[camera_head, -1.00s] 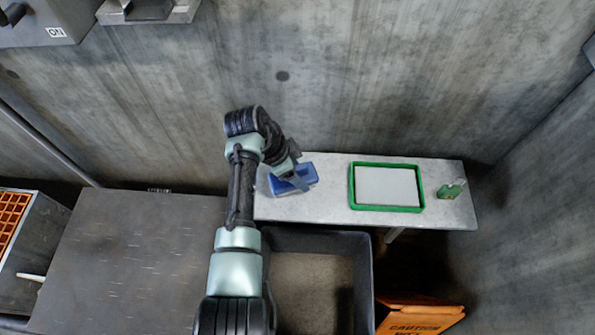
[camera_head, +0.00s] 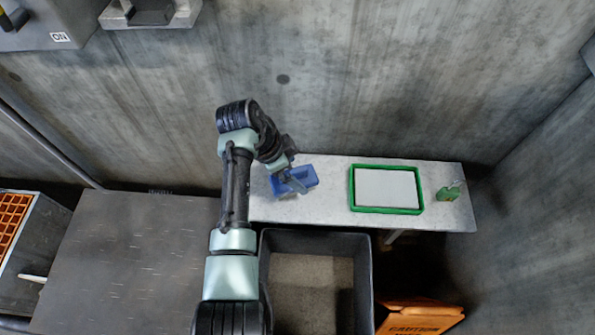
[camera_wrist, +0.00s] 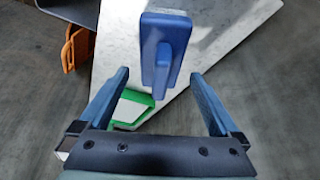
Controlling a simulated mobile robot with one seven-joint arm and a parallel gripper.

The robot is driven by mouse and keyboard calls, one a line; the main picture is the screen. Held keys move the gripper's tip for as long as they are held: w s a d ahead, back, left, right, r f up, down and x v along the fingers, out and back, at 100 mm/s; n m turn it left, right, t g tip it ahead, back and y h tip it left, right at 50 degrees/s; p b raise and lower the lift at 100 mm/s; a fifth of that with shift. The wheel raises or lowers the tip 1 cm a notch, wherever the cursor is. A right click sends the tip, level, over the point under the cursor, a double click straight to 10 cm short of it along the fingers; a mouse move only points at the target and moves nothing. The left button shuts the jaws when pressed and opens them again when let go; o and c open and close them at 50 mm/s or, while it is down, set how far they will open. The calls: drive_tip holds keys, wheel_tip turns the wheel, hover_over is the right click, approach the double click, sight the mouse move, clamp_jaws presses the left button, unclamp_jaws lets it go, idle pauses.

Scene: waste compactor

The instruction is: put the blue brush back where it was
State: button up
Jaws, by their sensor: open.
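The blue brush (camera_head: 308,175) lies on the left part of the pale bench (camera_head: 330,216), partly hidden by my gripper in the head view. In the wrist view the brush (camera_wrist: 165,38) shows a flat blue block with a narrower raised blue part on it. My gripper (camera_wrist: 160,76) is open, one blue finger to each side of the brush's near end, with clear gaps. In the head view my gripper (camera_head: 292,184) is over the brush. I cannot tell its exact height above the bench.
A green-rimmed tray (camera_head: 418,210) with a pale inside sits right of the brush. A small green bottle-like thing (camera_head: 450,192) stands at the bench's right end. A dark open bin (camera_head: 366,270) and an orange caution sign (camera_head: 420,318) are in front. A dark flat surface (camera_head: 130,260) is left.

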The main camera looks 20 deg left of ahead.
sight(279, 183)
drive_tip(key=v, duration=0.9)
drive_tip(key=shift+r+p, duration=0.15)
drive_tip(key=shift+p, duration=0.3)
drive_tip(key=shift+s+a, duration=0.1)
